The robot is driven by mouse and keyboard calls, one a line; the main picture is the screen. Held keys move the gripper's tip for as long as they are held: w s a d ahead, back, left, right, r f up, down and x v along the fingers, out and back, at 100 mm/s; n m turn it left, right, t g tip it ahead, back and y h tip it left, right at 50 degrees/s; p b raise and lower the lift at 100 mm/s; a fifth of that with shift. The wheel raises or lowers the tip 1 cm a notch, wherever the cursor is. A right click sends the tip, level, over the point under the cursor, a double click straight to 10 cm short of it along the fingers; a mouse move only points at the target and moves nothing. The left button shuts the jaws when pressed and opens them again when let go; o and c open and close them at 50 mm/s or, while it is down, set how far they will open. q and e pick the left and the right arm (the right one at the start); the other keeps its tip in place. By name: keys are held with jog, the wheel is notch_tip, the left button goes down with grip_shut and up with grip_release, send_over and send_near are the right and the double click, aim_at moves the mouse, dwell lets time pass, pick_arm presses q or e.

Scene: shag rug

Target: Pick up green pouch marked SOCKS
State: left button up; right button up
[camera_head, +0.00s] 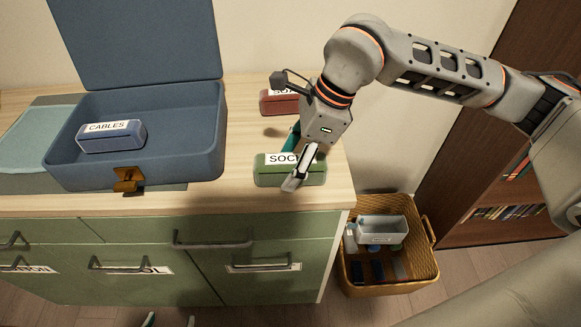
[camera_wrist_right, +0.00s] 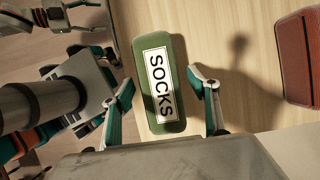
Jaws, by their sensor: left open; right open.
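The green pouch with a white SOCKS label (camera_head: 268,178) lies on the wooden top of the cabinet near its front right corner. It also shows in the right wrist view (camera_wrist_right: 160,88), label facing the camera. My right gripper (camera_head: 291,161) is above the pouch, its fingers open, one on each long side; in the right wrist view (camera_wrist_right: 161,83) gaps show beside the pouch. The near finger hides part of the label in the head view. My left gripper (camera_head: 170,321) shows only as two separated fingertips at the bottom edge, low in front of the cabinet.
A red pouch (camera_head: 278,103) lies behind the green one, its label partly hidden by my right gripper. An open blue case (camera_head: 205,160) holding a blue CABLES pouch (camera_head: 112,137) stands to the left. A wicker basket (camera_head: 392,287) with items stands on the floor at right.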

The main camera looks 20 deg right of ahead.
jog(key=c, duration=1.3)
jog(key=shift+r, duration=0.1)
